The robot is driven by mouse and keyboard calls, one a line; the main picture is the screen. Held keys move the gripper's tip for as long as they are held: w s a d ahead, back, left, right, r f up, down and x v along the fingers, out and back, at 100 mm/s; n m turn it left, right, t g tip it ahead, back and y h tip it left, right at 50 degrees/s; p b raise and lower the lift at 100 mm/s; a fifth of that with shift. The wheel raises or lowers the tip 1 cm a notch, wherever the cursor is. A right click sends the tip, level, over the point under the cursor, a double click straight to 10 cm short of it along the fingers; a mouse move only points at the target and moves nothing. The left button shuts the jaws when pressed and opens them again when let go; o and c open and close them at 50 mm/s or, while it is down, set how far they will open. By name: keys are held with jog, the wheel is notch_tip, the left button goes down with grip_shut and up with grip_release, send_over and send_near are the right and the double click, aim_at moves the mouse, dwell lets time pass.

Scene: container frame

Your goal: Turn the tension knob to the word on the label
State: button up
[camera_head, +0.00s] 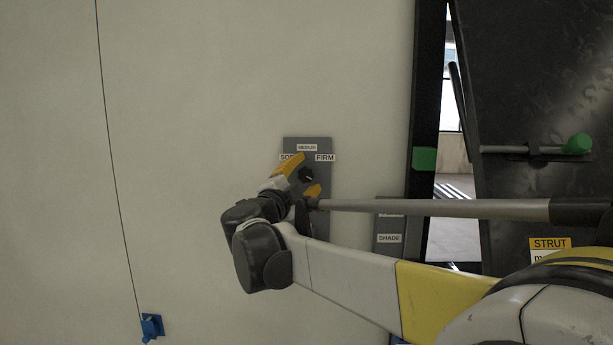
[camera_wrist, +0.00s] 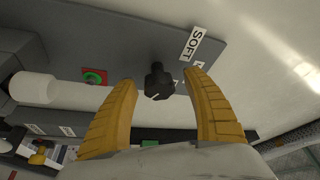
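The dark lobed tension knob (camera_head: 306,175) sits on a grey panel (camera_head: 322,205) on the pale wall. In the wrist view the knob (camera_wrist: 158,80) shows with a small white mark on its edge. Word plates around it read SOFT (camera_wrist: 195,43), what looks like MEDIUM (camera_head: 307,147), and FIRM (camera_head: 325,158). My gripper (camera_head: 302,178) is open, its yellow fingers spread either side of the knob. In the wrist view the gripper (camera_wrist: 162,79) shows gaps between both fingers and the knob. A yellow label (camera_head: 550,244) reads STRUT; its lower line is mostly hidden by my arm.
A second grey panel with a SHADE plate (camera_head: 389,238) is at the right, partly behind my arm. A black door panel (camera_head: 545,80) with a green-ended handle (camera_head: 577,144) stands at far right. A blue wall cleat (camera_head: 151,326) holds a cord.

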jog(key=v, duration=1.2)
